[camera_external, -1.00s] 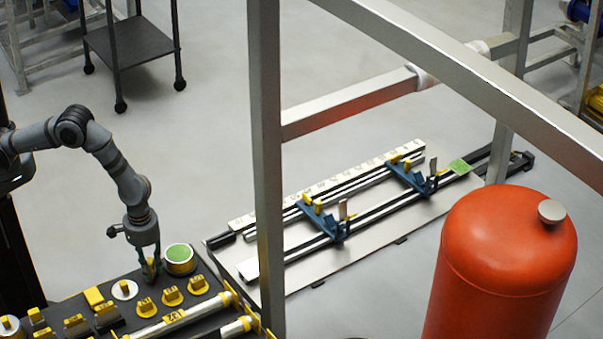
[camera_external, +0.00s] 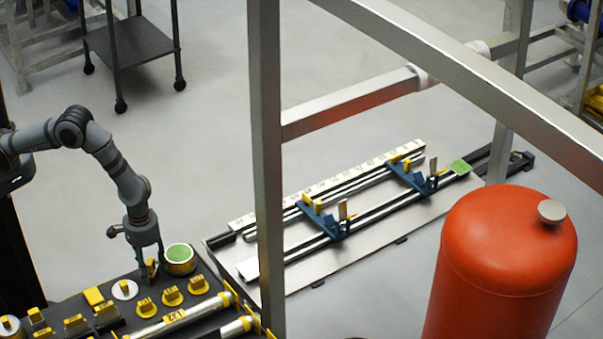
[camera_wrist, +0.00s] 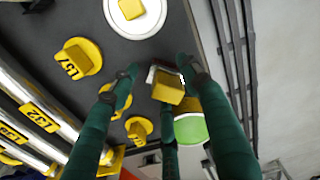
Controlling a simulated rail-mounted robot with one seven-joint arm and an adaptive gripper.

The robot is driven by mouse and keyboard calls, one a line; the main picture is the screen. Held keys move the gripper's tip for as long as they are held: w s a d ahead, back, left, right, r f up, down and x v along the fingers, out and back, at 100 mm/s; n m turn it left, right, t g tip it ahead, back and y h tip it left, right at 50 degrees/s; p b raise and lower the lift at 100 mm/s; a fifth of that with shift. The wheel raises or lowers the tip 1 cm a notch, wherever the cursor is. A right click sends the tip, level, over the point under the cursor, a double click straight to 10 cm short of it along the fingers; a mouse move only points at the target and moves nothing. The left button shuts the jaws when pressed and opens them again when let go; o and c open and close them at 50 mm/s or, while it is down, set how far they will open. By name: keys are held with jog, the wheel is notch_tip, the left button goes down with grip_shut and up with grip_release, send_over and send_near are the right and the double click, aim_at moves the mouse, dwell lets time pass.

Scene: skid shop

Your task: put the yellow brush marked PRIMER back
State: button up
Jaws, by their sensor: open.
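My gripper (camera_external: 150,274) is open and points down over the dark board, just left of a round yellow cup with a green inside (camera_external: 180,259). In the wrist view my gripper's green fingers (camera_wrist: 158,72) stand on either side of a small yellow block with a pale and dark edge (camera_wrist: 168,88). It may be the brush's end; no PRIMER mark is legible on it. I cannot tell whether the fingers touch it. The green-filled cup also shows in the wrist view (camera_wrist: 191,129), partly behind a finger.
The dark board holds a white disc with a yellow block (camera_external: 125,289), several yellow round-based knobs (camera_external: 172,296) and labelled silver tubes (camera_external: 172,319). A metal frame post (camera_external: 267,150) stands right of my gripper. Beyond it, a pale board (camera_external: 290,276) carries rails and blue clamps.

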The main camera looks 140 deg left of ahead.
aim_at(148, 263)
notch_tip(148, 263, up, 12)
jog(key=b, duration=0.3)
jog(key=shift+r, duration=0.15)
notch_tip(148, 263, down, 13)
jog(key=p, duration=0.2)
jog(key=shift+p, duration=0.3)
jog(key=shift+r+b, duration=0.45)
jog(key=shift+r, duration=1.6)
